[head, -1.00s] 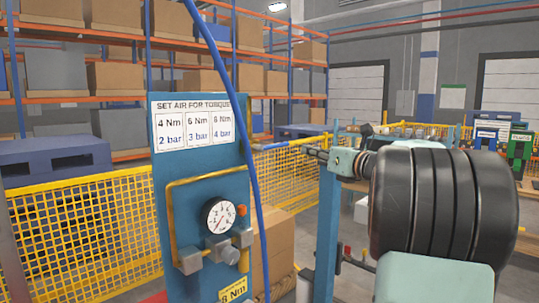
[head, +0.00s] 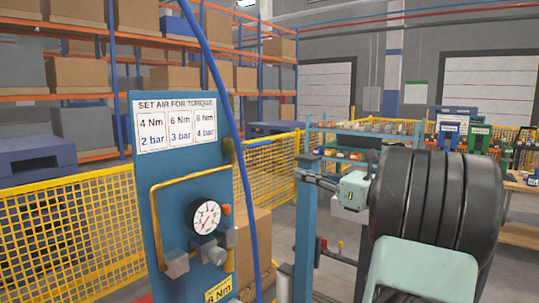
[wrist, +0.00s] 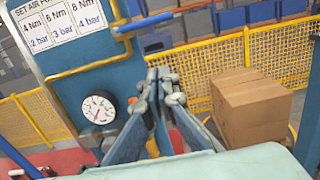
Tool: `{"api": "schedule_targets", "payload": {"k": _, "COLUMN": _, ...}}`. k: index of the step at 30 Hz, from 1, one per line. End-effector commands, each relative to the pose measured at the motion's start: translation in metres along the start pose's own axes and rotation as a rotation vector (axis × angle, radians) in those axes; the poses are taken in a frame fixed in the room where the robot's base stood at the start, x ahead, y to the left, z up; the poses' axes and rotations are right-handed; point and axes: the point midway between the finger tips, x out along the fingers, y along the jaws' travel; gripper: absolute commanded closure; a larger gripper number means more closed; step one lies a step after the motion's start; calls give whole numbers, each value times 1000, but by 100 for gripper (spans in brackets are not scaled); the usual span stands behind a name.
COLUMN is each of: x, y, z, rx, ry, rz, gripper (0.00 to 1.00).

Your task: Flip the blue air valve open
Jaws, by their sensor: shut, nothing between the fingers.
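A blue bar (wrist: 146,21), apparently the lever of the air valve, sticks out to the right from a brass fitting at the panel's right edge in the wrist view. The blue air panel (head: 150,185) carries a round pressure gauge (head: 206,217), also in the wrist view (wrist: 97,108). My gripper (wrist: 159,76) is shut and empty, right of the gauge and below the blue bar in the picture, apart from it.
A brass pipe (head: 153,215) loops around the gauge. Yellow mesh fencing (head: 60,225) runs behind. A cardboard box (wrist: 250,105) stands right of my gripper in the wrist view.

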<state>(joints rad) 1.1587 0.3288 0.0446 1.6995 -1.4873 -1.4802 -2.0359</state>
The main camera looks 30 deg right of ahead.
Motion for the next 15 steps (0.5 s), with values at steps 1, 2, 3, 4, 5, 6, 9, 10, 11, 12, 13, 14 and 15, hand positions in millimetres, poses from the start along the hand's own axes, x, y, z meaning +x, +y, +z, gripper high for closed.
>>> {"api": "schedule_targets", "payload": {"k": 1, "x": 1, "y": 0, "z": 0, "rx": 0, "ry": 0, "rz": 1, "gripper": 100}}
{"api": "schedule_targets", "payload": {"k": 2, "x": 3, "y": 0, "z": 0, "rx": 0, "ry": 0, "rz": 1, "gripper": 100}}
{"api": "schedule_targets", "payload": {"k": 3, "x": 5, "y": 0, "z": 1, "rx": 1, "ry": 0, "rz": 1, "gripper": 100}}
{"api": "schedule_targets", "payload": {"k": 4, "x": 8, "y": 0, "z": 1, "rx": 1, "ry": 0, "rz": 2, "gripper": 100}}
{"api": "schedule_targets", "payload": {"k": 5, "x": 12, "y": 0, "z": 1, "rx": 1, "ry": 0, "rz": 2, "gripper": 100}}
{"api": "schedule_targets", "payload": {"k": 6, "x": 17, "y": 1, "z": 2, "rx": 1, "ry": 0, "rz": 3, "gripper": 100}}
{"api": "schedule_targets", "payload": {"k": 9, "x": 35, "y": 1, "z": 2, "rx": 2, "ry": -1, "rz": 4, "gripper": 100}}
{"api": "schedule_targets", "payload": {"k": 10, "x": 41, "y": 0, "z": 3, "rx": 2, "ry": 0, "rz": 3, "gripper": 100}}
{"api": "schedule_targets", "payload": {"k": 11, "x": 48, "y": 1, "z": 3, "rx": 3, "ry": -1, "rz": 4, "gripper": 100}}
{"api": "schedule_targets", "payload": {"k": 12, "x": 57, "y": 1, "z": 3, "rx": 3, "ry": 0, "rz": 4, "gripper": 100}}
{"api": "schedule_targets", "payload": {"k": 13, "x": 63, "y": 1, "z": 3, "rx": 3, "ry": 0, "rz": 4, "gripper": 100}}
{"api": "schedule_targets", "payload": {"k": 14, "x": 70, "y": 0, "z": 3, "rx": 2, "ry": 0, "rz": 3, "gripper": 100}}
{"api": "schedule_targets", "payload": {"k": 15, "x": 79, "y": 1, "z": 3, "rx": 2, "ry": 0, "rz": 4, "gripper": 100}}
